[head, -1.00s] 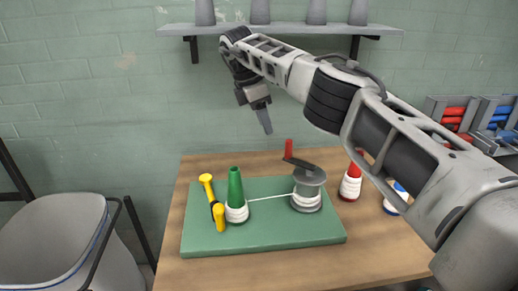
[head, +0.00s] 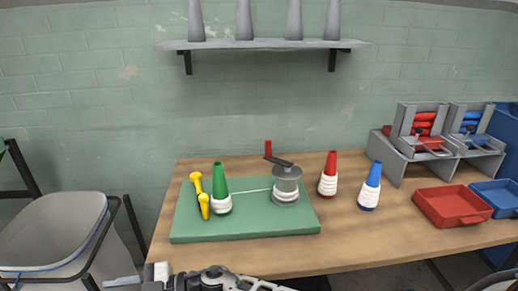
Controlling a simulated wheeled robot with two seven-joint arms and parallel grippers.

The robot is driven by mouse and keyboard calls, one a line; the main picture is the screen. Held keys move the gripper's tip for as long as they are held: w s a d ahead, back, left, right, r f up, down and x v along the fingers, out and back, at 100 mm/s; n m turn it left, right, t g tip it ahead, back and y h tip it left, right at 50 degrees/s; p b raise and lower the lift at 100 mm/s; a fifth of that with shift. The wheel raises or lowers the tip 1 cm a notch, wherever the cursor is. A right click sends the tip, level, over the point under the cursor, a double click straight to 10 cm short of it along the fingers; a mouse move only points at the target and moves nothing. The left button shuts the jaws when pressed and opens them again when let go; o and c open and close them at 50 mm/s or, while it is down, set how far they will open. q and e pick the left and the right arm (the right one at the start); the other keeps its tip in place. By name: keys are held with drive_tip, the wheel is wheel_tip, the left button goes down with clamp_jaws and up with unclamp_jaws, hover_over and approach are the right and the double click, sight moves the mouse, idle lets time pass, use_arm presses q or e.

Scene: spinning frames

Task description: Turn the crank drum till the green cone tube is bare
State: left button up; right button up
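A green cone tube (head: 219,186) stands upright on the green board (head: 245,228), with white yarn wound around its lower part. A thread runs from it to the grey crank drum (head: 286,183), which has white yarn around its middle. The drum's dark crank arm points to the back left, with a red handle (head: 268,148) upright at its end. One of my grippers (head: 125,281) shows partly at the bottom left, low in front of the table and apart from the board; its fingers are not clear. My other gripper is not in view.
Yellow pieces (head: 201,195) are beside the green cone. A red cone (head: 328,176) and a blue cone (head: 370,188), both with white yarn, stand right of the board. Red (head: 452,206) and blue trays lie further right. A grey bin (head: 60,235) is at left.

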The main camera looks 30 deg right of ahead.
drive_tip(key=d+f+m+t+h, duration=0.1)
drive_tip(key=d+m+t, duration=0.1)
drive_tip(key=m, duration=0.1)
drive_tip(key=s+d+f+m+t+h, duration=0.1)
drive_tip(key=d+m+t+h, duration=0.1)
drive_tip(key=m+t, duration=0.1)
drive_tip(key=s+d+f+m+t+h, duration=0.1)
drive_tip(key=d+m+t+h, duration=0.1)
drive_tip(key=m+t, duration=0.1)
drive_tip(key=shift+s+d, duration=0.15)
drive_tip(key=shift+s, duration=0.05)
drive_tip(key=shift+c, duration=0.5)
drive_tip(key=s+d+f+m+g+h, duration=0.3)
drive_tip(key=s+d+f+m+h, duration=0.4)
drive_tip(key=s+d, duration=0.7)
wheel_tip(320, 180, down, 4)
drive_tip(key=shift+s+d+f+g+h, duration=0.15)
drive_tip(key=shift+s+d+g+h, duration=0.25)
drive_tip(key=shift+s+h, duration=0.7)
drive_tip(key=shift+w, duration=0.2)
